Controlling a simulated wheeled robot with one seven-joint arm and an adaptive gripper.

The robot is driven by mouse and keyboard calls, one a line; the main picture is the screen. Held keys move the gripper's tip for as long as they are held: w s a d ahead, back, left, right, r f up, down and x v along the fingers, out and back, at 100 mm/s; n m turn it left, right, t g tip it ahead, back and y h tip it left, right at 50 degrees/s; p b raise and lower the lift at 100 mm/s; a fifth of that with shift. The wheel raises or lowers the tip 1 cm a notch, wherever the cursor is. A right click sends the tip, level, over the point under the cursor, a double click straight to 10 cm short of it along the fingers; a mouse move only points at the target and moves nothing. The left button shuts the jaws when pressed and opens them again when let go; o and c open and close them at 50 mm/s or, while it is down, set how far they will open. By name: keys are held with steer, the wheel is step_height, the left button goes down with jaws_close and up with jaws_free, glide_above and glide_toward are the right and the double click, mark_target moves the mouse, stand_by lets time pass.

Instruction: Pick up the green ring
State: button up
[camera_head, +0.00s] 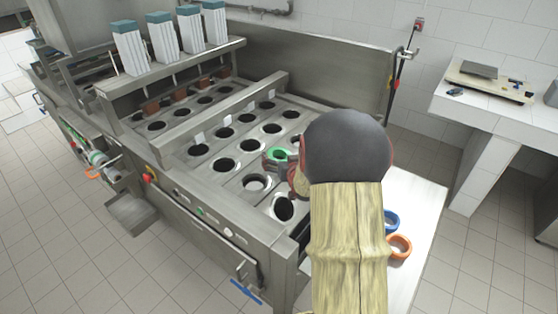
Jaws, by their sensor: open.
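The green ring (280,153) lies on the steel top of the cup filler, among its round holes. My gripper (281,162) is open and close beside the ring, with dark reddish fingers near its front side. I cannot tell whether they touch the ring. My wrist and the dark round arm joint hide the area to the right of the ring.
The cup filler (215,184) has rows of dark holes and a raised crossbar behind the ring. A blue ring (391,220) and an orange ring (400,247) lie on a white table (425,205) at the right, partly behind my arm.

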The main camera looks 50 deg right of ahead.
mark_target(279, 149)
steer(key=shift+x, duration=1.1)
steer(key=c, duration=0.3)
steer(key=c, duration=1.1)
steer(key=shift+o, duration=0.2)
steer(key=shift+r, duration=0.4)
steer(key=r, duration=0.1)
steer(key=r+p, duration=0.1)
steer(key=r, duration=0.1)
steer(key=shift+a+r, duration=0.1)
steer(key=shift+a, duration=0.2)
steer(key=a+r+p, duration=0.3)
steer(key=a+r, duration=0.6)
steer(key=a, duration=0.4)
steer(key=shift+s+a, duration=0.2)
steer(key=shift+s, duration=0.2)
